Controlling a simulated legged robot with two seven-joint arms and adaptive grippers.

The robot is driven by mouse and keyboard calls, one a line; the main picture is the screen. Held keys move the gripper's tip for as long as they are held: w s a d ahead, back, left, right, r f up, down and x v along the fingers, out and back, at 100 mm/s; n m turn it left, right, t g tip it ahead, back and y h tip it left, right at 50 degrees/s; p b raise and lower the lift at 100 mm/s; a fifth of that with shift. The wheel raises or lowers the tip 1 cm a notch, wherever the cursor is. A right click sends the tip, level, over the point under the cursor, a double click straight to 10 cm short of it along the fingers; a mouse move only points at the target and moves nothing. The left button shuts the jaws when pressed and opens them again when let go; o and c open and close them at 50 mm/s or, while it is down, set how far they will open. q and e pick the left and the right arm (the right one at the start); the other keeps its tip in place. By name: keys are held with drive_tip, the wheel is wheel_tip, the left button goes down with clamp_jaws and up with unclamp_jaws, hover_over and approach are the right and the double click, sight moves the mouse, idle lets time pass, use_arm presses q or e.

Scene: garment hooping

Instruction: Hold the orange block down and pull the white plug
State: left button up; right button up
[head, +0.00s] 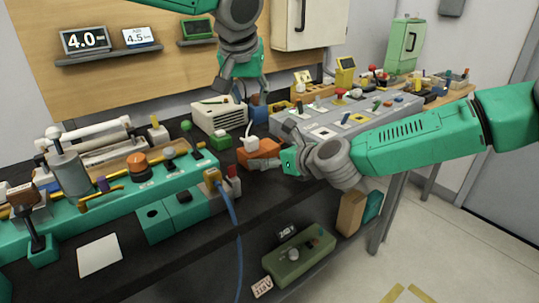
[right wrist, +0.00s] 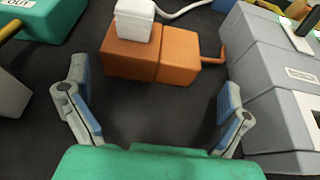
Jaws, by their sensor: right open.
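The orange block (head: 262,155) lies on the dark bench top, left of the grey panel. The white plug (head: 250,143) sits upright on its left part. In the right wrist view the orange block (right wrist: 178,55) is beyond my fingertips, and the white plug (right wrist: 133,22) stands on it with a white cord leading right. My right gripper (head: 274,147) is open; its fingers (right wrist: 153,100) are spread with only bare bench between them, just short of the block. My left gripper (head: 243,93) hangs above and behind the block, fingers apart, with nothing visible in them.
The grey panel (head: 345,118) with coloured knobs and switches stands to the right. A green machine (head: 130,200) with a blue cable (head: 232,215) is at the left. A cream vented box (head: 219,115), a small green block (head: 221,141) and a blue item (head: 259,113) are behind.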

sight(266, 155)
drive_tip(key=a, duration=0.1)
drive_tip(key=w+a, duration=0.1)
drive_tip(key=a+f, duration=0.1)
drive_tip(key=shift+w+a, duration=0.1)
drive_tip(key=shift+w, duration=0.3)
drive_tip(key=shift+d, duration=0.55)
drive_tip(key=shift+c, duration=1.3)
drive_tip(key=shift+d, duration=0.25)
drive_tip(key=c, duration=1)
drive_tip(key=o, duration=0.4)
drive_tip(key=shift+a, duration=0.3)
drive_tip(key=c, duration=0.3)
drive_tip(key=shift+a, duration=0.3)
drive_tip(key=shift+c, duration=0.2)
drive_tip(key=shift+d, duration=0.1)
